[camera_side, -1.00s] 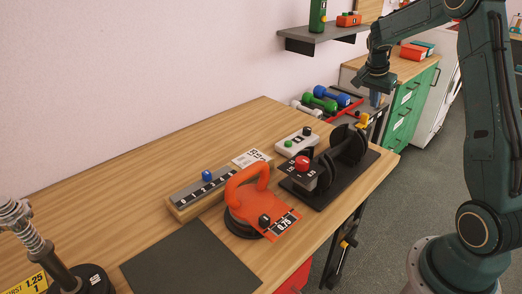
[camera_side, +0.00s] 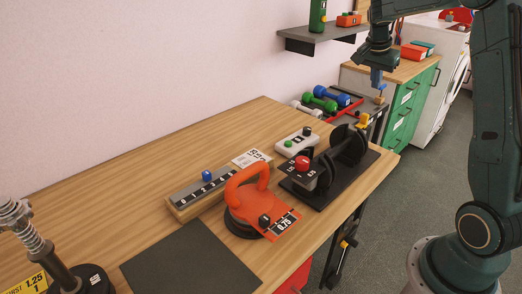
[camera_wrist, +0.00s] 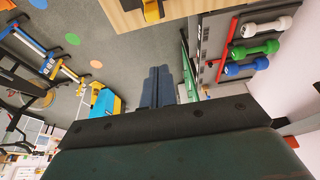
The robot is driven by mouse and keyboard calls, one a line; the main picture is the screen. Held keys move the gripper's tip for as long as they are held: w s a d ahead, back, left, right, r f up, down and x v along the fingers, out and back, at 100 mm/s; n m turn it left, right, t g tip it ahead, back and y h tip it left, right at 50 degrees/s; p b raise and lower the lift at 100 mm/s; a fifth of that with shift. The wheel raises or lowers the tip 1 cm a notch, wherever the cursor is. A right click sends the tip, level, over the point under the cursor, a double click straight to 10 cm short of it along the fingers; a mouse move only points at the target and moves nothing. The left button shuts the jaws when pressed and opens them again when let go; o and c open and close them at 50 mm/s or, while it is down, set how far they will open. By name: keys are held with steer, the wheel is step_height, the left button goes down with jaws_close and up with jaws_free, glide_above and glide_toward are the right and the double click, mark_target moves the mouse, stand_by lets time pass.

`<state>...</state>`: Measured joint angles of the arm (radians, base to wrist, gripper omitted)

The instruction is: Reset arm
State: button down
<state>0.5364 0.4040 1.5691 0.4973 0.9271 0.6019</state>
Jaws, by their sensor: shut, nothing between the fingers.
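My gripper (camera_side: 377,78) is up at the top right in the side view, above and behind the far right end of the table, clear of everything on it. Its fingers point down, are closed together and hold nothing. The wrist view shows the closed blue-grey fingers (camera_wrist: 158,88) at the centre. On the table are an orange-handled weight plate (camera_side: 248,205) marked 0.75 and a black stand (camera_side: 330,178) with dark discs and a red knob.
A wooden scale block (camera_side: 203,196), a white button box (camera_side: 296,146) and a dark mat (camera_side: 190,260) lie on the table (camera_side: 130,185). A spring post (camera_side: 35,245) stands at the left. Dumbbells (camera_side: 318,102) rest on a rack behind. A shelf (camera_side: 318,38) hangs on the wall.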

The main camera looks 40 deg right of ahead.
steer(key=shift+a, duration=0.1)
steer(key=s+a+r+n+t, duration=0.1)
steer(key=s+a+r+n, duration=0.15)
steer(key=a, duration=0.35)
steer(key=s+a+r+n+t+y, duration=0.1)
steer(key=s+a+r+n, duration=0.15)
steer(key=a, duration=0.45)
steer(key=s+a+r+n+t, duration=0.1)
steer(key=s+a+r+n, duration=0.1)
steer(key=a+r+n, duration=0.3)
steer(key=s+a+f+n+t+y, duration=0.1)
steer(key=s+a+f+n, duration=0.2)
steer(key=s+a, duration=0.3)
steer(key=s+a+f+n+t+y, duration=0.1)
steer(key=s+a+f+n+y, duration=0.1)
steer(key=s+a+n, duration=0.3)
steer(key=s+a+f, duration=0.1)
steer(key=s+a, duration=0.1)
steer(key=a, duration=0.1)
steer(key=shift+s+a+t, duration=0.3)
steer(key=shift+a, duration=0.05)
